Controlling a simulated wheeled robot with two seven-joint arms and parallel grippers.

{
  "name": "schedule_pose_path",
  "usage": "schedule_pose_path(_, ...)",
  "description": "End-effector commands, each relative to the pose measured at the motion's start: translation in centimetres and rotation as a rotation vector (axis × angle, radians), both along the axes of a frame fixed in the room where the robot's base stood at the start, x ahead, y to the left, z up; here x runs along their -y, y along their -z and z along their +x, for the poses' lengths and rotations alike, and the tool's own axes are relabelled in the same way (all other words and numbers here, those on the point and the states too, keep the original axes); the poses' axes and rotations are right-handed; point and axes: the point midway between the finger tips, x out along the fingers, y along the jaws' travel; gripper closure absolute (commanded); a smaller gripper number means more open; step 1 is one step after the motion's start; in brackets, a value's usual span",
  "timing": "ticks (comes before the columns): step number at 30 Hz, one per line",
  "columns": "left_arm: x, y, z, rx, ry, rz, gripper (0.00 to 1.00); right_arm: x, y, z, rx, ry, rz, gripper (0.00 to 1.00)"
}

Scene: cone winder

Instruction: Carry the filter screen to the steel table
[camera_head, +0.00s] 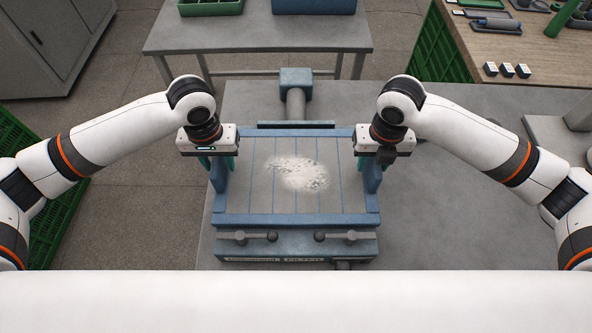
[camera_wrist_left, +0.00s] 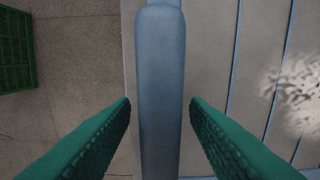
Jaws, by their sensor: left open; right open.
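The filter screen (camera_head: 260,208) is a blue-framed grey panel with thin blue lines and a patch of pale lint in its middle. It sits in a blue-grey machine housing on a grey table in the head view. My left gripper (camera_head: 220,168) is at its left side, and my right gripper (camera_head: 374,165) is at its right side. In the left wrist view, the green fingers (camera_wrist_left: 160,105) stand open on both sides of a blue upright bar (camera_wrist_left: 160,60), with gaps to it. The right fingers are mostly hidden behind their wrist.
A steel table (camera_head: 262,36) stands behind, holding a green tray (camera_head: 210,8) and a blue bin (camera_head: 314,5), with bare top in front. Two clamp handles (camera_head: 247,236) (camera_head: 342,236) lie at the housing's front. A wooden bench (camera_head: 540,60) with tools is at the right.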

Motion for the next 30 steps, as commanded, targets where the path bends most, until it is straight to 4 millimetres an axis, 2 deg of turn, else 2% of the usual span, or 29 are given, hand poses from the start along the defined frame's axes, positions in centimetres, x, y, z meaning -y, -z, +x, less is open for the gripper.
schedule_pose_path(1,0.0,0.0,0.0,0.0,0.0,0.0,0.6,0.0,0.0,0.0,0.0,0.0,0.0,0.6)
schedule_pose_path(6,0.0,0.0,0.0,-0.001,0.0,0.0,0.88,0.0,0.0,0.0,0.0,0.0,0.0,0.88)
schedule_pose_path(9,0.0,0.0,0.0,-0.001,0.0,0.0,1.0,0.0,0.0,0.0,0.0,0.0,0.0,1.0)
schedule_pose_path(23,0.0,-0.2,0.0,0.001,0.0,-0.001,1.0,0.0,-0.3,0.1,0.002,0.001,0.001,1.0)
schedule_pose_path(30,0.0,-1.6,0.0,0.001,0.0,0.0,1.0,0.0,-1.6,0.1,0.002,0.001,0.001,1.0)
